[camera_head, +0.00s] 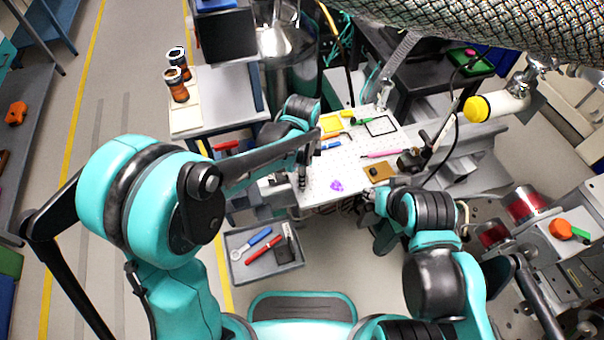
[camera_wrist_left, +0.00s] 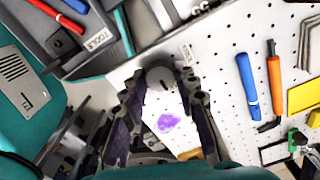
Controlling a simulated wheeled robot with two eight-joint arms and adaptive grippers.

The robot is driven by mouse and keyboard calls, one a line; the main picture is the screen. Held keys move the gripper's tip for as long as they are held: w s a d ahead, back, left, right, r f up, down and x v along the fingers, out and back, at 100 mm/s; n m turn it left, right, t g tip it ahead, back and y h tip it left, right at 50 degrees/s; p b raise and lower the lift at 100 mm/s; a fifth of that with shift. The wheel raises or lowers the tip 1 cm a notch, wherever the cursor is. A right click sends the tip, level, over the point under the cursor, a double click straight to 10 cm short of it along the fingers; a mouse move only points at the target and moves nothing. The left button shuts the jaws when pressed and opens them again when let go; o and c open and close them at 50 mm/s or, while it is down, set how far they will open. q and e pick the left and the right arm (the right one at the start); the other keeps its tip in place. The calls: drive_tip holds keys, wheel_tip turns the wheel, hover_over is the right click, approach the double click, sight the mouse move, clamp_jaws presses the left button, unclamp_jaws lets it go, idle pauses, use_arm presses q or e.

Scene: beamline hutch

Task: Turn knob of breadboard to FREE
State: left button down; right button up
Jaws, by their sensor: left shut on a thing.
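The white perforated breadboard (camera_head: 332,167) lies on the bench in the head view and fills the middle and right of the left wrist view (camera_wrist_left: 222,75). A round grey knob (camera_wrist_left: 160,76) sits at its edge in the left wrist view. My left gripper (camera_head: 303,182) points down at the breadboard's left front part. In the left wrist view its fingers (camera_wrist_left: 160,88) are on either side of the knob, shut on it. A small label (camera_wrist_left: 187,53) beside the knob is too small to read. My right gripper (camera_head: 374,207) is by the breadboard's front right edge, its jaws unclear.
A purple patch (camera_head: 336,185), a pink tool (camera_head: 380,155) and a brown block (camera_head: 379,171) are on the board. A blue tool (camera_wrist_left: 247,86) and an orange driver (camera_wrist_left: 274,88) lie right of the knob. A grey tool tray (camera_head: 262,270) stands in front.

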use_arm(q)
drive_tip(key=shift+n, duration=0.3)
drive_tip(key=n, duration=0.3)
drive_tip(key=shift+n+p, duration=0.3)
drive_tip(key=n, duration=0.4)
drive_tip(key=shift+n, duration=0.3)
drive_tip(key=n, duration=0.4)
drive_tip(key=shift+n+p, duration=0.3)
drive_tip(key=shift+p, duration=0.05)
drive_tip(key=n, duration=0.4)
drive_tip(key=shift+d, duration=0.1)
drive_tip(key=shift+n, duration=0.3)
drive_tip(key=c, duration=1.2)
unclamp_jaws()
drive_tip(key=shift+o, duration=0.2)
